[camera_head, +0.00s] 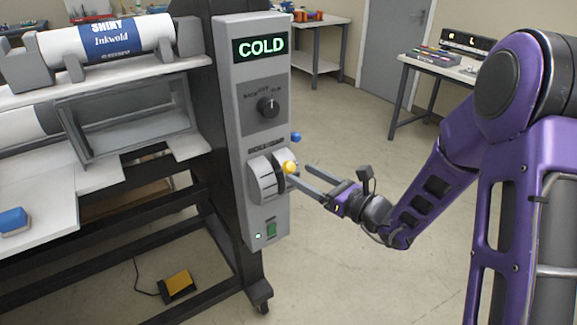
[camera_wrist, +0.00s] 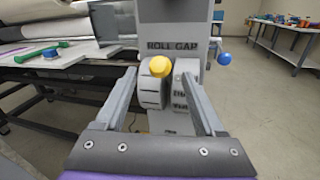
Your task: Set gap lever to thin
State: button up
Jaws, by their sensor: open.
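The gap lever's yellow knob (camera_head: 290,167) stands out from the rounded grey roll gap housing (camera_head: 263,180) on the laminator's control panel (camera_head: 226,110). In the wrist view the yellow knob (camera_wrist: 160,66) sits under the "ROLL GAP" label, at the upper part of the housing, between two curved, marked plates. The marks are too small to read surely. My gripper (camera_head: 297,174) is open, with one finger on each side of the housing in the wrist view (camera_wrist: 160,90). The knob lies between the fingers' lines, and the fingers do not close on it. I cannot tell whether a finger touches it.
The panel display (camera_head: 260,47) reads "COLD" above a black dial (camera_head: 268,107). A blue knob (camera_head: 296,137) sticks out at the panel's right side. A green switch (camera_head: 271,229) is below the housing. A yellow pedal (camera_head: 179,282) lies on the floor.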

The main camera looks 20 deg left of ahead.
aim_at(294, 170)
jog(key=shift+x, duration=2.8)
grip_shut()
